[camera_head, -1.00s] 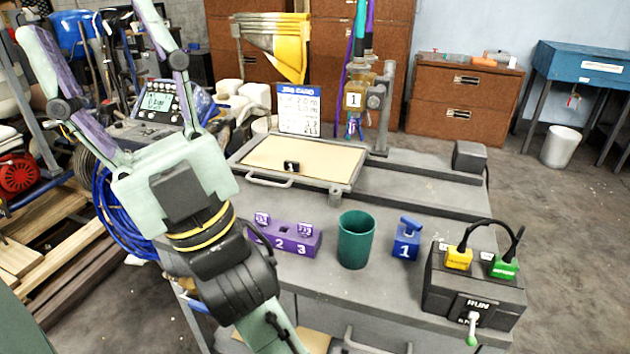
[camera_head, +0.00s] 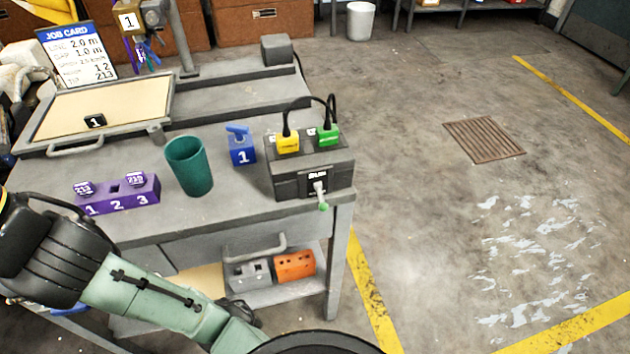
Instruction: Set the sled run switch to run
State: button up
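The sled run switch is a small lever with a green tip (camera_head: 321,197) on the front of a dark control box (camera_head: 309,174) at the bench's right front corner. The lever hangs downward, its green end low. A label above it reads RUN in the earlier frame; now it is small and blurred. Yellow (camera_head: 287,142) and green (camera_head: 328,134) plugs with black cables sit on top of the box. My gripper is outside the current view; only part of my arm shows at lower left, apart from the box.
The grey bench (camera_head: 235,205) also holds a green cup (camera_head: 190,166), a blue block marked 1 (camera_head: 241,147), a purple block marked 1 2 3 (camera_head: 119,195) and a framed tan board (camera_head: 100,108). Floor to the right is open, with a grate (camera_head: 484,139).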

aim_at(323, 207)
jog(key=k+z, duration=0.2)
jog(key=z, duration=0.15)
jog(key=k+z, duration=0.15)
jog(key=z, duration=0.25)
jog(key=k+l+z, duration=0.1)
jog(key=z, duration=0.25)
jog(key=k, duration=0.1)
